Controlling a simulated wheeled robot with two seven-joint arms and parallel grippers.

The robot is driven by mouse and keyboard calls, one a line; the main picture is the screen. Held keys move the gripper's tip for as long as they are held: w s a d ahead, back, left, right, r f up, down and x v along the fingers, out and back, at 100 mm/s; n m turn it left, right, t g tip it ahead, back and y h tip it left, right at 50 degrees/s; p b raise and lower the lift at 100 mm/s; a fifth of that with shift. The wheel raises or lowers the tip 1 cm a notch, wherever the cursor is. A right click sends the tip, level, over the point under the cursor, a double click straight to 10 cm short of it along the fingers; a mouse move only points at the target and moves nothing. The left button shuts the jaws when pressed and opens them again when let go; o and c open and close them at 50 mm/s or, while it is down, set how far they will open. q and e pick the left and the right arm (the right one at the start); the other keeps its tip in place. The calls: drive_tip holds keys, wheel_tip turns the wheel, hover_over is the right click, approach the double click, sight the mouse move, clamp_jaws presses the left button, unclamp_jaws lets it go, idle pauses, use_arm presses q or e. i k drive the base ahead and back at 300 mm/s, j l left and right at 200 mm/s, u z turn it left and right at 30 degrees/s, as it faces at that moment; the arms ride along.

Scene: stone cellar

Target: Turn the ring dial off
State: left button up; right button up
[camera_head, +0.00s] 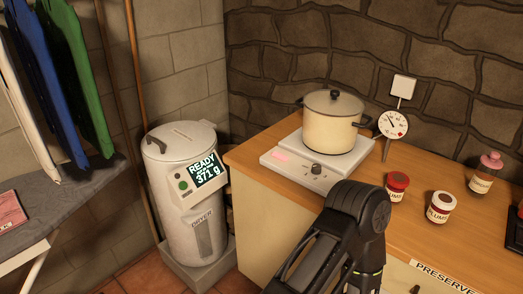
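A white hotplate (268,158) stands on the near left part of the wooden counter. A dark round dial (316,169) sits on its front right, and a pink patch (280,156) shows at its front left. I cannot read the dial's setting. A cream lidded pot (328,128) stands on the hotplate. A dark arm link of mine (358,208) rises from the bottom, in front of the counter, below and right of the dial and apart from it. No fingertips of either gripper show.
Right of the hotplate are a round gauge on a stand (393,124), a red-lidded jar (397,186), a plums jar (440,207) and a pink-topped bottle (487,173). A dryer (190,215) stands left of the counter (255,190). Clothes hang over an ironing board (60,200) at the far left.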

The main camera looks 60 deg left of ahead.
sight(316, 168)
drive_tip(key=k+j, duration=0.3)
drive_tip(key=j, duration=0.2)
drive_tip(key=k+j, duration=0.3)
drive_tip(key=j, duration=0.15)
